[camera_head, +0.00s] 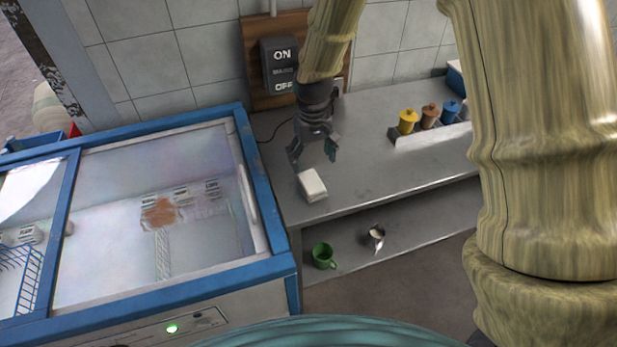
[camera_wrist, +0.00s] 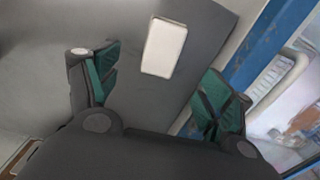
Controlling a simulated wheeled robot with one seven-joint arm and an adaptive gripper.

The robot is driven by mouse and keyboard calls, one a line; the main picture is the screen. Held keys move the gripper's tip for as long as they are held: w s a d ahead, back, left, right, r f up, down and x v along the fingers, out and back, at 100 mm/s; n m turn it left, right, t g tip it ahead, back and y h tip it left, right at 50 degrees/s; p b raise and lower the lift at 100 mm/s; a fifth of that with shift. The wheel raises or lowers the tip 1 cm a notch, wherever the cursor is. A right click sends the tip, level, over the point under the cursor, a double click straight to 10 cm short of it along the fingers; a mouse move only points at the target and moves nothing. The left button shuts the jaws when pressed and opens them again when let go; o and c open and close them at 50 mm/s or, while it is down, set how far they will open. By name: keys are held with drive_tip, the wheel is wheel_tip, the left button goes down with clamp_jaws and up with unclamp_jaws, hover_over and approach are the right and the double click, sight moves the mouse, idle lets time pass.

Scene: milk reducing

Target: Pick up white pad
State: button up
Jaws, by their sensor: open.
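The white pad (camera_head: 312,186) is a small white block lying on the grey counter near its left front corner, close to the freezer. In the wrist view the white pad (camera_wrist: 164,47) shows between and beyond the two fingers, with nothing touching it. My gripper (camera_head: 312,158) is open and empty, above and slightly behind the pad. In the wrist view my gripper (camera_wrist: 155,90) has its green-padded fingers spread wide on either side.
A blue-framed chest freezer (camera_head: 252,190) stands left of the counter (camera_head: 385,180). Yellow, brown and blue lidded cups (camera_head: 430,115) stand at the back right. A green mug (camera_head: 323,256) and a small metal jug (camera_head: 376,238) are on the shelf below. An ON/OFF switch box (camera_head: 279,66) is on the wall.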

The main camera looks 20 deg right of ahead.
sight(311, 181)
drive_tip(key=shift+s+a+f, duration=0.25)
drive_tip(key=shift+s+f, duration=0.35)
drive_tip(key=shift+s, duration=0.1)
drive_tip(key=f, duration=0.1)
drive_tip(key=w+f+p, duration=0.1)
drive_tip(key=f, duration=0.1)
drive_tip(key=shift+w+a, duration=0.2)
drive_tip(key=shift+f, duration=0.2)
drive_tip(key=shift+s+d, duration=0.15)
drive_tip(key=shift+s, duration=0.25)
drive_tip(key=f, duration=0.1)
drive_tip(key=f+p, duration=0.1)
drive_tip(key=p, duration=0.1)
drive_tip(key=shift+w+d+f, duration=0.15)
drive_tip(key=shift+w+f, duration=0.1)
drive_tip(key=shift+f, duration=0.15)
drive_tip(key=shift+s+f+p, duration=0.15)
drive_tip(key=shift+f+p, duration=0.25)
drive_tip(key=shift+f, duration=0.7)
